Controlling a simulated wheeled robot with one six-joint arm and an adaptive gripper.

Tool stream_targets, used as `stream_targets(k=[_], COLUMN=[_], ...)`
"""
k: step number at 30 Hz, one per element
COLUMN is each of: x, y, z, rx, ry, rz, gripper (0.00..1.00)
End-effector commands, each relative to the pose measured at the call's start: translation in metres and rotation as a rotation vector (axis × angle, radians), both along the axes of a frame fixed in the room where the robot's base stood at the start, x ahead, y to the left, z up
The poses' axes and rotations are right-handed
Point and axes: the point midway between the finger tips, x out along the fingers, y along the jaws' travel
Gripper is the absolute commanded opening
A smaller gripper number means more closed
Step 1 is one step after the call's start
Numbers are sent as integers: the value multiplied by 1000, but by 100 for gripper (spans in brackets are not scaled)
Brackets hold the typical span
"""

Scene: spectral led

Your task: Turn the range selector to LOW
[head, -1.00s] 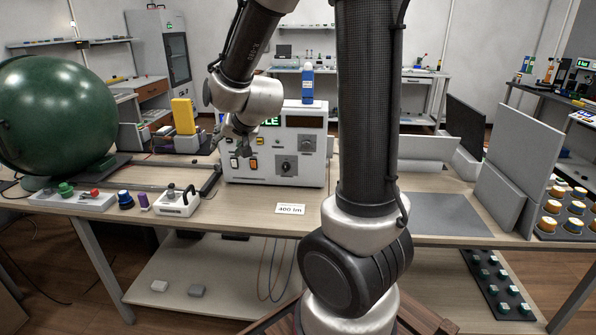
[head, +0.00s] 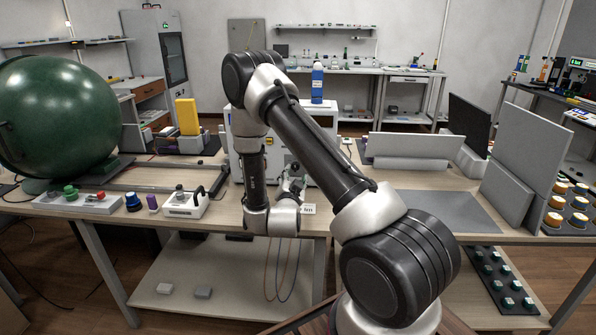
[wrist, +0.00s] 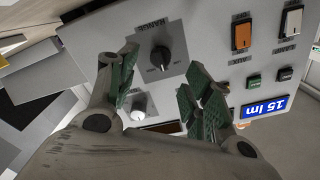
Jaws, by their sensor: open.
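The range selector (wrist: 161,57) is a dark round knob on a grey square plate, labelled on the panel of a white instrument box (head: 322,122). The panel appears rotated in the wrist view. The knob's pointer setting is too small to read. My gripper (wrist: 165,90) is open, its two green-padded fingers spread in front of the panel with the knob beyond the gap, apart from them as far as I can tell. In the head view my gripper (head: 291,184) is near the box front, and my arm hides most of the panel.
A lighter knob (wrist: 139,109) sits close by between the fingers. A blue bottle (head: 317,83) stands on the box.

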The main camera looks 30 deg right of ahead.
Motion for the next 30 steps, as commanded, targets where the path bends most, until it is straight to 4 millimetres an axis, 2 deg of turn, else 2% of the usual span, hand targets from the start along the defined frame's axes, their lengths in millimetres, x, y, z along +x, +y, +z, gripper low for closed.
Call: stream_targets(k=[3,9,20,21,28,30], x=[18,42,50,50,50,50], y=[-13,-29,-34,-34,-34,-34], z=[1,1,1,1,1,1], rx=[1,2,2,2,2,2], ry=[-3,0,2,2,2,2], rz=[-2,0,2,2,2,2], gripper=[50,50,50,49,7,4])
